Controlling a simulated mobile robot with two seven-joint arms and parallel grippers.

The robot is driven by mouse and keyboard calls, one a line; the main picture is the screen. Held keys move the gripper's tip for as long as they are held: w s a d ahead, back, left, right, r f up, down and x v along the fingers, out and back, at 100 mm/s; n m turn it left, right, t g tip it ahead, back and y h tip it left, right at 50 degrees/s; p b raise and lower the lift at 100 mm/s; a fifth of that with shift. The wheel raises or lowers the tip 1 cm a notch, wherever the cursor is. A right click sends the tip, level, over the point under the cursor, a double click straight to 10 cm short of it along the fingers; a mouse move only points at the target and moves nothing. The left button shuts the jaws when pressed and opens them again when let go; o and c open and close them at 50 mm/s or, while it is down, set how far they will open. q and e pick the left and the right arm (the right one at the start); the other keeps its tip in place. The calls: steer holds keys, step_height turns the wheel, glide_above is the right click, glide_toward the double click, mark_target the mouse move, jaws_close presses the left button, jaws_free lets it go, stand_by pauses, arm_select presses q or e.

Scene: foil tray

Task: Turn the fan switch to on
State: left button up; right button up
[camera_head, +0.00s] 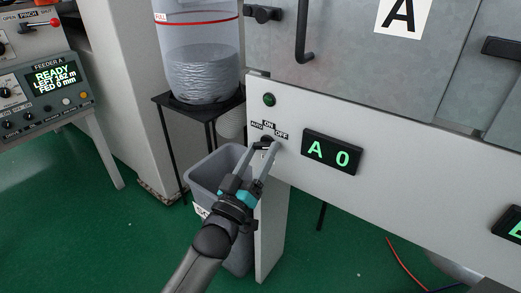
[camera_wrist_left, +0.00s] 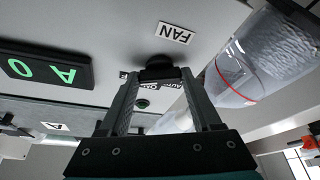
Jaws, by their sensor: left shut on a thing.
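The fan switch is a dark round knob (camera_head: 267,140) on the light panel, with AUTO, ON and OFF labels (camera_head: 268,126) above it. In the left wrist view the knob (camera_wrist_left: 158,68) sits between the fingertips, beside a FAN label (camera_wrist_left: 174,33). My left gripper (camera_head: 261,149) is shut on the knob, one finger on each side; it also shows in the wrist view (camera_wrist_left: 160,74). The fingers partly hide the knob, so I cannot tell which label it points to. My right gripper is not in view.
A green lamp (camera_head: 269,99) is above the switch and a display reading "A 0" (camera_head: 332,152) is to its right. A grey bin (camera_head: 205,170) stands below left. A clear container (camera_head: 203,72) stands on a black stand. A feeder console (camera_head: 45,85) is far left.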

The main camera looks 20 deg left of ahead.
arm_select(q)
steer(key=m+h, duration=0.2)
steer(key=m, duration=0.2)
steer(key=shift+a+m+p, duration=0.15)
steer(key=shift+m+p, duration=0.15)
steer(key=shift+p, duration=0.1)
steer(key=shift+m+h, duration=0.7)
steer(key=shift+m, duration=0.4)
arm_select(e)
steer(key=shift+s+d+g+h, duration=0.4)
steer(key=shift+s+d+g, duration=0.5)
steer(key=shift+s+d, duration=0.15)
arm_select(q)
steer(key=shift+g, duration=0.3)
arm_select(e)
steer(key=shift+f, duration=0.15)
arm_select(q)
steer(key=o, duration=1.4)
